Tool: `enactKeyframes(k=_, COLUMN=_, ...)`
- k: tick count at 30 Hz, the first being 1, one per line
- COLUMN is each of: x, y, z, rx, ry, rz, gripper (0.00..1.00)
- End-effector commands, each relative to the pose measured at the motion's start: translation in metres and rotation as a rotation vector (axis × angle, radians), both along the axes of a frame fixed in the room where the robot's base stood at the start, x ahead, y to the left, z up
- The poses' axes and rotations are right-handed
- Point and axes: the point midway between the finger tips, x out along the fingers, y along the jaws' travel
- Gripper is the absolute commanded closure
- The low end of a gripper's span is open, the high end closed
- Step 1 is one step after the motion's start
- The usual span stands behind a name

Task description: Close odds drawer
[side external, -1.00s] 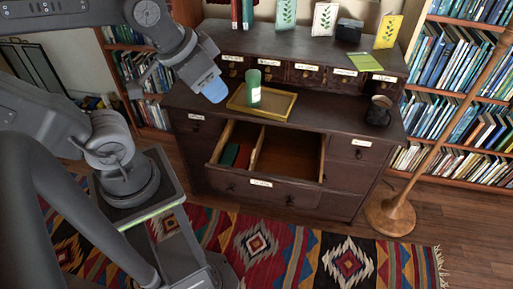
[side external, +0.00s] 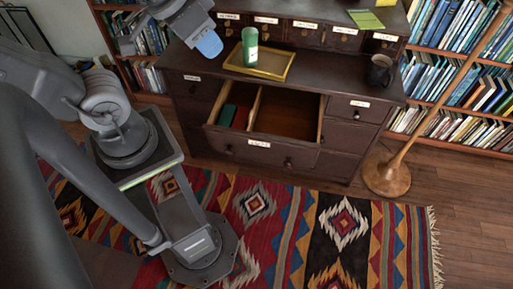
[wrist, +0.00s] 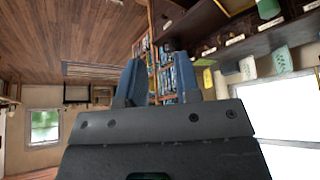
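The open drawer (side external: 233,146) is the wide one in the middle of the dark wooden dresser (side external: 347,105). It is pulled well out, with a white label on its front that is too small to read and dark round knobs. A divider splits it: a green item (side external: 226,115) and a red item (side external: 240,118) lie in the left part, and the right part looks empty. My gripper (side external: 209,44) is above the left of the dresser top, up and behind the drawer, apart from it. In the wrist view my gripper (wrist: 158,78) has its two blue fingers apart with nothing between them.
A green-and-white cylinder (side external: 250,46) stands in a yellow tray (side external: 275,70) on the dresser top. A dark mug (side external: 380,72) stands at the right. Small labelled drawers line the back.

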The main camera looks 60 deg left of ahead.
Motion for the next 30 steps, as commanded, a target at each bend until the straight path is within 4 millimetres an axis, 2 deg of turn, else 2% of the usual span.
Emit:
enactKeyframes(k=1, x=0.001, y=0.000, z=-0.001, rx=0.006, ry=0.010, rz=-0.006, gripper=0.74)
enactKeyframes(k=5, x=0.008, y=-0.003, z=-0.009, rx=0.053, ry=0.087, rz=-0.056, gripper=0.87)
enactKeyframes(k=9, x=0.024, y=-0.008, z=-0.029, rx=0.166, ry=0.241, rz=-0.165, gripper=1.00)
enactKeyframes(k=14, x=0.044, y=-0.017, z=-0.059, rx=0.333, ry=0.423, rz=-0.311, gripper=1.00)
enactKeyframes(k=20, x=0.067, y=-0.032, z=-0.104, rx=0.569, ry=0.621, rz=-0.494, gripper=1.00)
enactKeyframes(k=30, x=0.092, y=-0.065, z=-0.198, rx=1.043, ry=0.873, rz=-0.802, gripper=1.00)
